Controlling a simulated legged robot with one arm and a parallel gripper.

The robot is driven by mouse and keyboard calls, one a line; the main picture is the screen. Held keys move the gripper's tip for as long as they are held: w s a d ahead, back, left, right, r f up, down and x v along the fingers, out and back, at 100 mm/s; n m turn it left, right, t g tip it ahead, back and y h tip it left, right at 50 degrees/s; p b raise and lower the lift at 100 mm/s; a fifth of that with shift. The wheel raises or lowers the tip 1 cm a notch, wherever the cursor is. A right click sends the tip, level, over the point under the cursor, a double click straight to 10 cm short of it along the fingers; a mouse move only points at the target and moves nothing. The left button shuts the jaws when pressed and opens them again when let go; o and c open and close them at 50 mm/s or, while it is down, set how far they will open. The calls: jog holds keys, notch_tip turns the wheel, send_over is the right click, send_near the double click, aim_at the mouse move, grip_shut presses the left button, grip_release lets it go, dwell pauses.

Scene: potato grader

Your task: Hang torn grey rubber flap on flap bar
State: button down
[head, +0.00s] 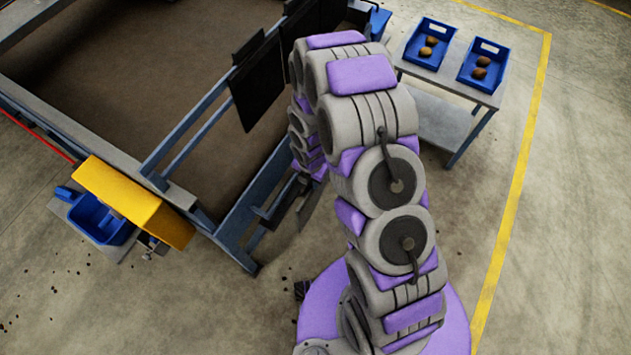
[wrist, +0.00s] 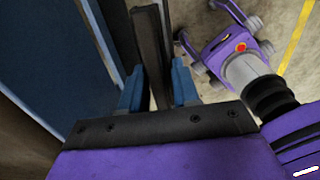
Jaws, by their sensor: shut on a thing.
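My gripper (wrist: 157,88) has its blue fingers shut on a dark grey strip, the torn rubber flap (wrist: 150,42), which appears edge-on and extends away from the fingers in the wrist view. In the head view a curved grey piece that looks like the flap (head: 311,205) hangs below my wrist, beside the blue frame. My arm hides most of the gripper there. The flap bar (head: 190,122) is the blue rail across the grader's opening. Black flaps (head: 257,82) hang at its farther part, while its nearer part is bare. The held flap is apart from the bar.
A yellow box (head: 135,200) and a blue bin (head: 97,218) sit at the grader's near left corner. A grey table (head: 445,120) with two blue trays (head: 430,62) of potatoes stands at the right. Floor between the grader and the yellow line is mostly clear.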

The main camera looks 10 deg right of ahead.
jog(key=b, duration=0.1)
send_over(292, 179)
jog(key=shift+f, duration=1.85)
jog(key=c, duration=0.8)
grip_release()
jog(key=shift+o, duration=0.2)
